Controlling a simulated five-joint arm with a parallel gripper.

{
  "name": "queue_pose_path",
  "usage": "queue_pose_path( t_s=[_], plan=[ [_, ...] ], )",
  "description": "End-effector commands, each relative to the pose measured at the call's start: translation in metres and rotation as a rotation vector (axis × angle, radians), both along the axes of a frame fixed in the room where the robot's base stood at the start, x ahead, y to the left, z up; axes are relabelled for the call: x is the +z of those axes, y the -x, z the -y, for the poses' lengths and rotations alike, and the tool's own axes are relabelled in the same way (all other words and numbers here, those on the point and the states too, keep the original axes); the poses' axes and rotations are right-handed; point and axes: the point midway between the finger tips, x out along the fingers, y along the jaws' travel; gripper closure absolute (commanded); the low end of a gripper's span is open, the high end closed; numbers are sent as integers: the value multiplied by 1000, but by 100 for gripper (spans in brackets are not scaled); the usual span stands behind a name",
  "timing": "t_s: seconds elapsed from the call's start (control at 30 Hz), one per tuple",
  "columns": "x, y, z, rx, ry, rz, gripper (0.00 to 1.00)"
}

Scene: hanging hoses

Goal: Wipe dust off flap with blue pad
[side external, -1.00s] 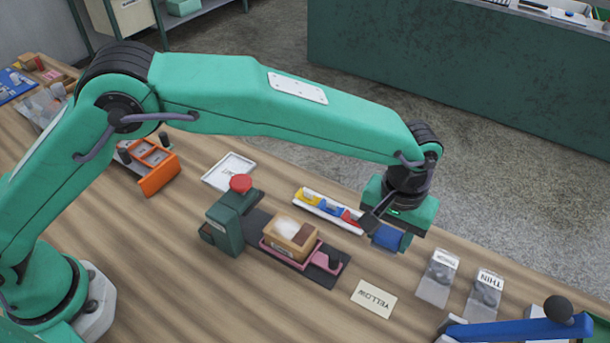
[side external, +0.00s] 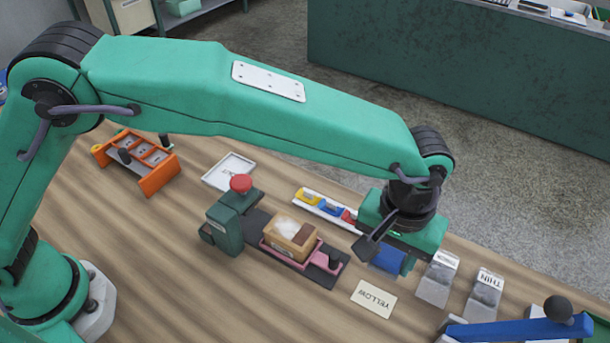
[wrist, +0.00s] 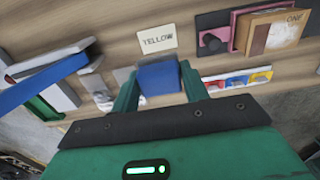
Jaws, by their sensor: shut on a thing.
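My gripper (side external: 392,264) is shut on the blue pad (side external: 386,258), which hangs below it to the right of the box. In the wrist view the blue pad (wrist: 158,76) sits between my two green fingers. The cardboard box (side external: 299,246) stands in a pink tray, with a whitish dusty patch (side external: 284,227) on its top flap and a brown patch beside it. In the wrist view the box (wrist: 274,32) is at upper right, marked ONE. The pad is apart from the box.
A green press-like device with a red knob (side external: 240,184) stands left of the box. A colored-block tray (side external: 325,207) is behind. Labelled grey pieces (side external: 484,292) and a blue lever (side external: 520,328) are at right. An orange rack (side external: 152,160) is at left.

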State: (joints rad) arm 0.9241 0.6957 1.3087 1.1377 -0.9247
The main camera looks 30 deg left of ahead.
Motion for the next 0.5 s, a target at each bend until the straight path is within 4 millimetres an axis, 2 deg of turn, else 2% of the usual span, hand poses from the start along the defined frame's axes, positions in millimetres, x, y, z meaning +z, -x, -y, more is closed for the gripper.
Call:
queue_pose_path(
  t_s=[0.1,0.13,0.2,0.5],
  plan=[
    [0,0,0,0,0,0,78],
    [0,0,0,0,0,0,61],
    [0,0,0,0,1,0,73],
    [1,-1,-4,39,1,1,74]
  ],
)
